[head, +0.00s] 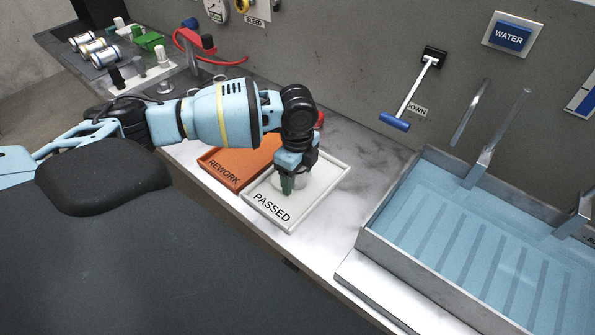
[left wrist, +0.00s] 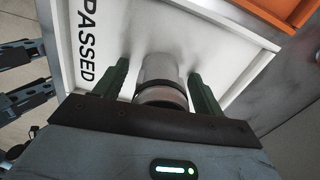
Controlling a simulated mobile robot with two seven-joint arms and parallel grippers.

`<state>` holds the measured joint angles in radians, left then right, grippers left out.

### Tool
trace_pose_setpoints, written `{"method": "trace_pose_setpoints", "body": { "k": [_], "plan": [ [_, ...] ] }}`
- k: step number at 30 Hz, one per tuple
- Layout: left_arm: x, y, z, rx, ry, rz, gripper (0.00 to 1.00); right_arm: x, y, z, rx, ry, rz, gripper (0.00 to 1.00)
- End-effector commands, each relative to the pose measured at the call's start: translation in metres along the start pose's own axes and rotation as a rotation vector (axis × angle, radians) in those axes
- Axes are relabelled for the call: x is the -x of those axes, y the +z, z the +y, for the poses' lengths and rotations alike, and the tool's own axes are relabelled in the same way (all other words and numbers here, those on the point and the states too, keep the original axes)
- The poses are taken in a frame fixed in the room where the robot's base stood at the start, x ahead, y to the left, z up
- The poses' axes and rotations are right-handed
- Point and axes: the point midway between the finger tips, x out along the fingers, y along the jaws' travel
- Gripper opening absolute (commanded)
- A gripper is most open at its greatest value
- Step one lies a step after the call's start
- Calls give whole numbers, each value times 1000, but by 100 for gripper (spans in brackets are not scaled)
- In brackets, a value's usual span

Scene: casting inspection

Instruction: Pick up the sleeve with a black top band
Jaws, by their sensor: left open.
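My left gripper (head: 297,178) points down over the white PASSED tray (head: 257,212). Its green fingers are open. In the left wrist view, a pale grey metal sleeve (left wrist: 160,72) stands in the tray between the two fingers of my left gripper (left wrist: 156,75), with a gap on either side. A darker band shows around its near, top end; its exact colour is hard to tell in the shade. In the head view the sleeve (head: 317,180) is partly hidden behind the fingers. My right gripper is not in view.
The orange REWORK tray (head: 222,171) lies left of the PASSED tray. Several banded sleeves lie on a rack (head: 93,47) at the far left, near a green block (head: 150,41). A blue water basin (head: 470,240) with metal walls stands at the right. A blue-handled lever (head: 395,122) hangs from the wall.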

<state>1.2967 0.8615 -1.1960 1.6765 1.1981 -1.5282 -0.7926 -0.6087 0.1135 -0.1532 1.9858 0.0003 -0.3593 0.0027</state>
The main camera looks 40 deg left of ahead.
Motion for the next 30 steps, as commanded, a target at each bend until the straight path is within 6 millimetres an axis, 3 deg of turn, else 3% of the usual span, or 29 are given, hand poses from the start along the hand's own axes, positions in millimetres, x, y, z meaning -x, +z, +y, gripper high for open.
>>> {"method": "trace_pose_setpoints", "body": {
  "k": [2,15,25,30],
  "plan": [
    [0,0,0,0,0,0,68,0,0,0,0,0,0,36],
    [0,0,0,0,1,0,11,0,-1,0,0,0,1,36],
    [3,0,0,0,-1,1,9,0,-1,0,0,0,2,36],
    [15,-1,-1,-1,-2,2,9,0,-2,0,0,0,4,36]
  ]
}}
